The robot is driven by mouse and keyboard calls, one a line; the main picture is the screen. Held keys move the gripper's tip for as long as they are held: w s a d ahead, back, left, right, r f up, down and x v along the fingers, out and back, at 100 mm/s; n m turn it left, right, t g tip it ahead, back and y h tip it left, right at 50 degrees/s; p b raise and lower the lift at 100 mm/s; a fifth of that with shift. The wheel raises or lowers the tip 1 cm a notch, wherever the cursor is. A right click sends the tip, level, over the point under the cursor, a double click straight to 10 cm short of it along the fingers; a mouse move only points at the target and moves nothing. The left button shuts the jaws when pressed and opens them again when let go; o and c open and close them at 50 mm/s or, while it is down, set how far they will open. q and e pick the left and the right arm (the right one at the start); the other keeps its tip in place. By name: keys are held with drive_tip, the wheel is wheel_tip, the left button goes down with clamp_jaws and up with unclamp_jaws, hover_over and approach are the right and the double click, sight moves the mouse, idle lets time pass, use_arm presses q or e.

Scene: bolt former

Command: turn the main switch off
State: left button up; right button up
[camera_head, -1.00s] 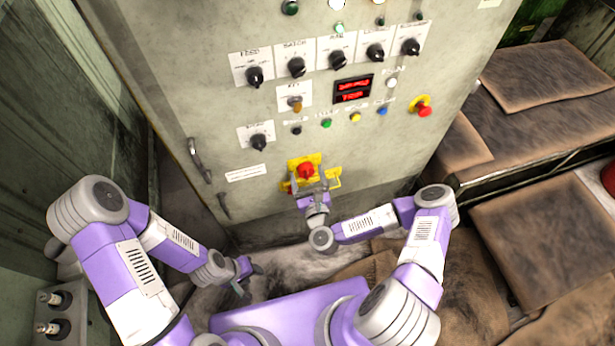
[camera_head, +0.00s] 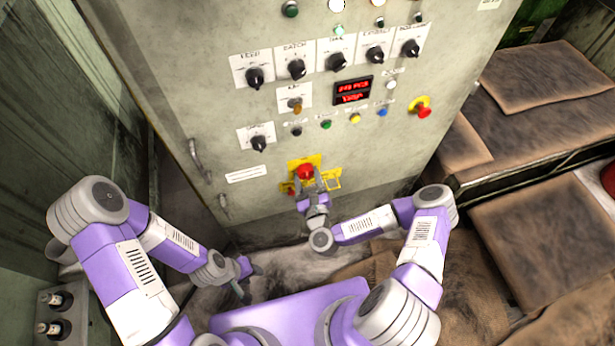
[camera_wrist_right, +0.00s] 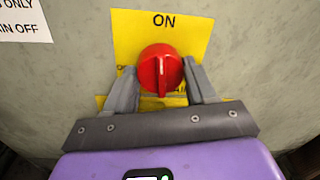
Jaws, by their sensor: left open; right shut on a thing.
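The main switch is a red rotary knob (camera_head: 305,172) on a yellow plate (camera_head: 318,160), low on the front of the grey cabinet. In the right wrist view the knob (camera_wrist_right: 160,70) has its ridge upright, and the plate (camera_wrist_right: 130,35) reads "ON" above it. My right gripper (camera_head: 308,182) is at the knob, its two fingers (camera_wrist_right: 163,82) on either side, shut on it. The lower part of the plate is partly hidden by the fingers. My left gripper (camera_head: 247,277) is open and empty, low and to the left, away from the cabinet.
A yellow hasp (camera_head: 334,180) sticks out right of the knob. Black selector knobs (camera_head: 297,68), small buttons (camera_head: 355,118), a red display (camera_head: 352,90) and a red emergency stop (camera_head: 424,111) are higher up. Door handles (camera_head: 197,160) are at left. Brown-topped blocks (camera_head: 545,235) stand right.

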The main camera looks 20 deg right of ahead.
drive_tip(key=n+p, duration=0.1)
drive_tip(key=n, duration=0.3)
drive_tip(key=shift+n, duration=0.3)
drive_tip(key=n+p, duration=0.1)
drive_tip(key=n, duration=0.2)
drive_tip(key=shift+n, duration=0.4)
drive_tip(key=n+y+p, duration=0.1)
drive_tip(key=n, duration=0.3)
drive_tip(key=shift+d+n+t, duration=0.1)
drive_tip(key=shift+n+t, duration=0.2)
drive_tip(key=shift+n, duration=0.1)
drive_tip(key=shift+n+p, duration=0.55)
drive_tip(key=shift+n, duration=1.45)
drive_tip(key=o, duration=1)
drive_tip(key=shift+o, duration=0.2)
